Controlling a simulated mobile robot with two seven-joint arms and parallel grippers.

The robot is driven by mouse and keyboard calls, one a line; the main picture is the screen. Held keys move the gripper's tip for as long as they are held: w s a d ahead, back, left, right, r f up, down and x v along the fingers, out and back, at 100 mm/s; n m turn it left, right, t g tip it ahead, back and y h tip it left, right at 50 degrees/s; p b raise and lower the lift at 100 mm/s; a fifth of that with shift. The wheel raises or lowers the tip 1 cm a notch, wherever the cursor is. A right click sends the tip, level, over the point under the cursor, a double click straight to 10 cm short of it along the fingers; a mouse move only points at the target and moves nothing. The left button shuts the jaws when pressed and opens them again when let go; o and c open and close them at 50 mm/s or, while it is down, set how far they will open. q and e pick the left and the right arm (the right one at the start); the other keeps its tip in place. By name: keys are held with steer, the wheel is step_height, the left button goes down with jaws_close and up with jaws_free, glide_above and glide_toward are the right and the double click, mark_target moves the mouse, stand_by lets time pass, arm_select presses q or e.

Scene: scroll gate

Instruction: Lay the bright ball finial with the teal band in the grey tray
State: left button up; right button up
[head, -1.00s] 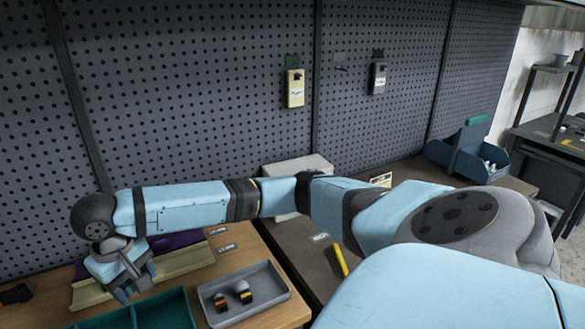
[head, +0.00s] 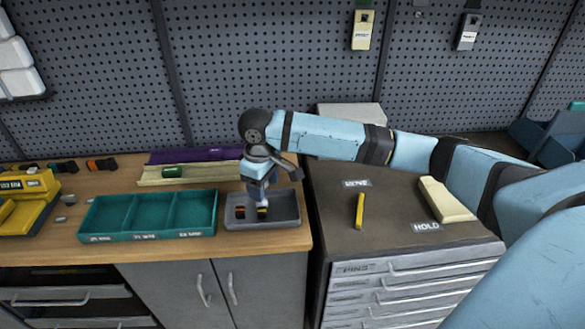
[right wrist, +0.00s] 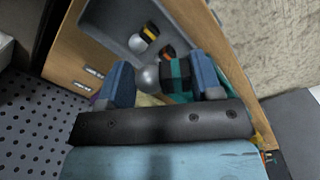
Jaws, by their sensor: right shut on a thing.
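The ball finial with the teal band (right wrist: 178,78) shows in the right wrist view, between the two blue fingers of my right gripper (right wrist: 163,82). Its bright round ball (right wrist: 150,77) points left there. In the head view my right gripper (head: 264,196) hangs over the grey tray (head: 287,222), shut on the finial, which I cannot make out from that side. The tray holds a finial with an orange band (head: 240,211) and one with a yellow band (right wrist: 150,32). I cannot tell how high the held finial is above the tray floor. My left gripper is not in view.
A teal compartment tray (head: 150,236) stands left of the grey tray. Behind are a cream rail (head: 205,173) bearing a green piece (head: 172,171), and a purple rail (head: 190,155). A yellow device (head: 28,205) is far left. A drawer cabinet (head: 400,245) stands to the right.

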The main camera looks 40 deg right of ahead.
mark_target(287, 209)
steer(key=d+f+n, duration=0.2)
steer(key=w+d+f+n+b, duration=0.1)
steer(key=d+f+n, duration=0.1)
steer(key=d+f, duration=0.1)
steer(key=w+d+f+n, duration=0.1)
steer(key=d+f+n, duration=0.1)
steer(key=d, duration=0.1)
steer(key=shift+d+f, duration=0.1)
steer(key=shift+f, duration=0.1)
step_height(287, 209, down, 2)
steer(key=b, duration=0.3)
steer(key=shift+s, duration=0.1)
steer(key=shift+f, duration=0.15)
step_height(287, 209, down, 2)
steer(key=shift+f+p, duration=0.15)
steer(key=shift+p, duration=0.2)
steer(key=shift+f, duration=0.4)
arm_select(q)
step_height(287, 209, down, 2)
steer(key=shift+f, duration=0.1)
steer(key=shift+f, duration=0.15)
